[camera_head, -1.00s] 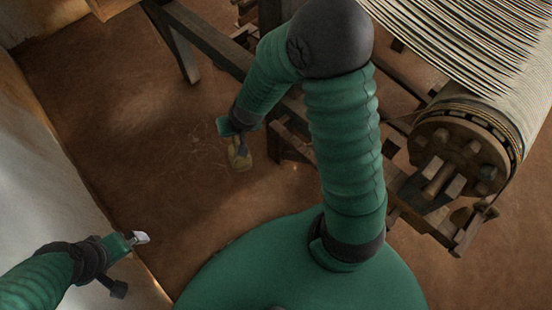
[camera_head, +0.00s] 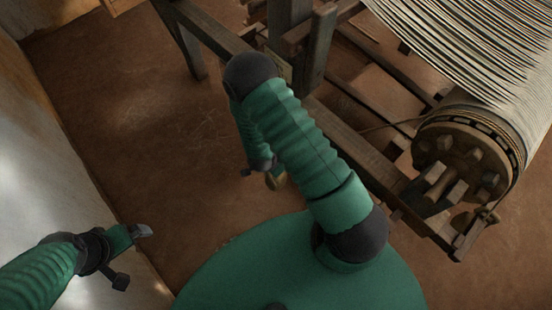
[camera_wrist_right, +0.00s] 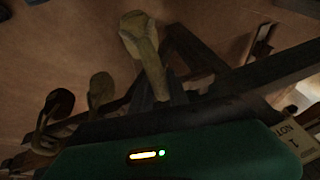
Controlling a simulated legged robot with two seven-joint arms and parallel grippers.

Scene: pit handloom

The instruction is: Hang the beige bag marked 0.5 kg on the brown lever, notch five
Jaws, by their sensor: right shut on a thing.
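Two darker rounded shapes with hooks (camera_wrist_right: 57,104) (camera_wrist_right: 101,90) show at the left. I cannot tell which bar is the brown lever.
The wooden loom frame (camera_head: 345,135) runs diagonally on the right of my right arm. The warp roller (camera_head: 462,160) with pale threads (camera_head: 470,45) stands at the right. A pale wall (camera_head: 50,190) is at the left. The floor (camera_head: 120,110) between is clear.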

